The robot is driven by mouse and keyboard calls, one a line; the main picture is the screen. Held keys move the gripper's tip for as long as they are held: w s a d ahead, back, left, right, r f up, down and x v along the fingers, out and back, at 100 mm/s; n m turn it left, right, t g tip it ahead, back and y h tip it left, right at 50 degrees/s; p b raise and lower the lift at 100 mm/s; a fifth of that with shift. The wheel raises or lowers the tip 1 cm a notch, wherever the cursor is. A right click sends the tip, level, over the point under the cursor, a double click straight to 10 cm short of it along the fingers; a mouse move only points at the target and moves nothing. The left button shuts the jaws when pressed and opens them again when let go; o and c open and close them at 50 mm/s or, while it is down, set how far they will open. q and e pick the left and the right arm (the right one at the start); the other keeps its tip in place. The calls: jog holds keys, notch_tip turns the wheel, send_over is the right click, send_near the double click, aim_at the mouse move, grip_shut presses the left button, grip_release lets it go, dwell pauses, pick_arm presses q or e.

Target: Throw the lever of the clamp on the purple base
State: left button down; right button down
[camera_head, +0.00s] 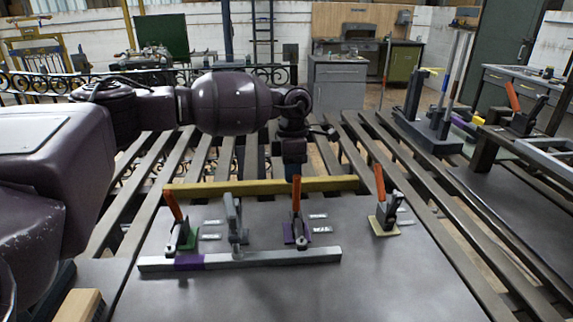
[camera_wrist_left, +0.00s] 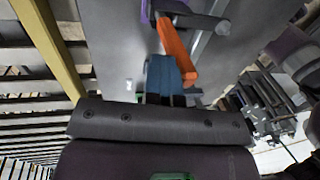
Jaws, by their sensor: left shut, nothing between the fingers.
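The clamp (camera_head: 297,222) on the purple base (camera_head: 302,239) stands on the grey table, right of the middle of the frame. Its orange lever (camera_head: 296,194) points up. My left gripper (camera_head: 294,168) is above and behind it, fingers down, with its tips close to the lever's top end. In the left wrist view the orange lever (camera_wrist_left: 174,48) reaches to the shut blue fingers (camera_wrist_left: 165,80), beside them; I cannot tell whether they touch. The clamp's dark body (camera_wrist_left: 166,8) is cut off at the top there. My right gripper is not in view.
Other clamps stand nearby: one on a green base (camera_head: 186,239), a grey one (camera_head: 234,215), one on a yellowish base (camera_head: 385,231). A yellow bar (camera_head: 230,188) runs behind and a grey bar (camera_head: 270,256) in front. The table's front right is clear.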

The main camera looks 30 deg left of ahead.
pick_arm(q)
jog(key=shift+s+d+r+t+y+p, duration=0.3)
jog(key=shift+s+d+r+t+p, duration=0.15)
jog(key=shift+s+p, duration=0.2)
jog(key=shift+s+d+f, duration=0.2)
jog(key=shift+d, duration=0.05)
jog(key=shift+s+d+f+p, duration=0.15)
jog(key=shift+s+p, duration=0.05)
jog(key=shift+p, duration=0.15)
jog(key=shift+f, duration=0.1)
